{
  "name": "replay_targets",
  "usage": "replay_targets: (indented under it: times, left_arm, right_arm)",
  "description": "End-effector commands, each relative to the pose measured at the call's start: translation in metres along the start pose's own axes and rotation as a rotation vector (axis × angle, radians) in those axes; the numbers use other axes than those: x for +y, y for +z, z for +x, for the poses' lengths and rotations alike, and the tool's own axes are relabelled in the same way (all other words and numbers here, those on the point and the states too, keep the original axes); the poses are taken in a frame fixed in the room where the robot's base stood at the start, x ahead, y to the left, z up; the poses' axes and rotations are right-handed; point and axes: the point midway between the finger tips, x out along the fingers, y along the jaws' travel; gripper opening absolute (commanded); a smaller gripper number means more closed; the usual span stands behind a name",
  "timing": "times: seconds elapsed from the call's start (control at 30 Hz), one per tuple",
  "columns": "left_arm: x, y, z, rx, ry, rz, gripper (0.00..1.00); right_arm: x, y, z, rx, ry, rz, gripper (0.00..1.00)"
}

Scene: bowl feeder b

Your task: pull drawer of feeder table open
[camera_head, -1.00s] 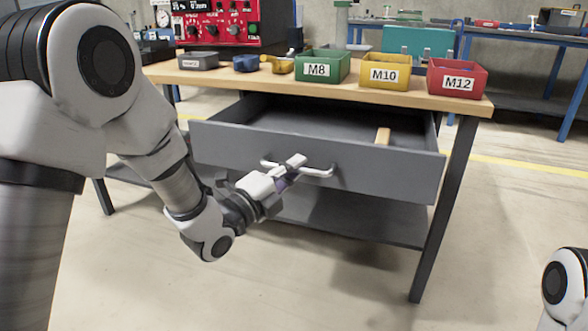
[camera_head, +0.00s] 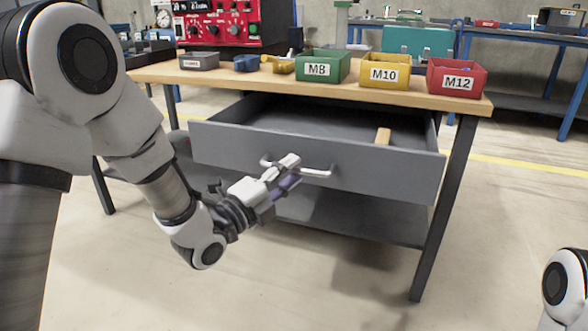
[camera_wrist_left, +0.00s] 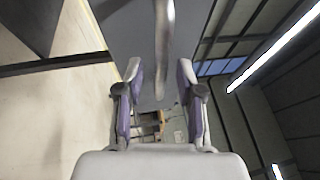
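The grey drawer (camera_head: 380,174) of the feeder table (camera_head: 340,92) stands pulled out, and its inside shows behind the front panel. A pale bar handle (camera_head: 318,173) is on the drawer front; it also shows in the wrist view as a vertical bar (camera_wrist_left: 164,30). My left gripper (camera_head: 290,169) is at the handle, with its fingertips overlapping the middle of the bar in the head view. In the wrist view my left gripper (camera_wrist_left: 160,80) has its fingers apart, with the handle between and beyond the tips and a gap on both sides. My right gripper is out of view.
A small wooden block (camera_head: 383,136) lies in the drawer. The tabletop carries a green M8 bin (camera_head: 322,67), a yellow M10 bin (camera_head: 384,72) and a red M12 bin (camera_head: 456,80). A lower shelf (camera_head: 350,220) sits under the drawer. The floor in front is clear.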

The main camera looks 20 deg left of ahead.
Motion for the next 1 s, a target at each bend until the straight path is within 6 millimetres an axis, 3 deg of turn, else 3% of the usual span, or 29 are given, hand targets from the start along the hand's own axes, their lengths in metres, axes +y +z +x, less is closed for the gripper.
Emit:
replay_targets:
  times: [0.2,0.3,0.77,0.87,0.97,1.0]
  left_arm:
    - [0.000,0.001,-0.044,-0.003,0.000,-0.007,0.37]
    - [0.000,0.000,-0.055,-0.002,-0.001,-0.003,0.37]
    - [0.001,-0.001,-0.058,0.001,0.001,-0.001,0.37]
    - [0.018,-0.003,-0.060,0.004,0.046,-0.018,0.37]
    - [0.066,-0.017,-0.069,0.027,0.175,-0.054,0.37]
    - [0.094,-0.025,-0.078,0.033,0.252,-0.073,0.37]
  right_arm:
    - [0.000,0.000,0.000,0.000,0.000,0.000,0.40]
    - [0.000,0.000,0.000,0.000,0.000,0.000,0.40]
    - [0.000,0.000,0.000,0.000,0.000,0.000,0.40]
    - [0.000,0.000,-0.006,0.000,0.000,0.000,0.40]
    - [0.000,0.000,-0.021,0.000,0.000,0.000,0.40]
    - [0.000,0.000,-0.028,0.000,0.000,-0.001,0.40]
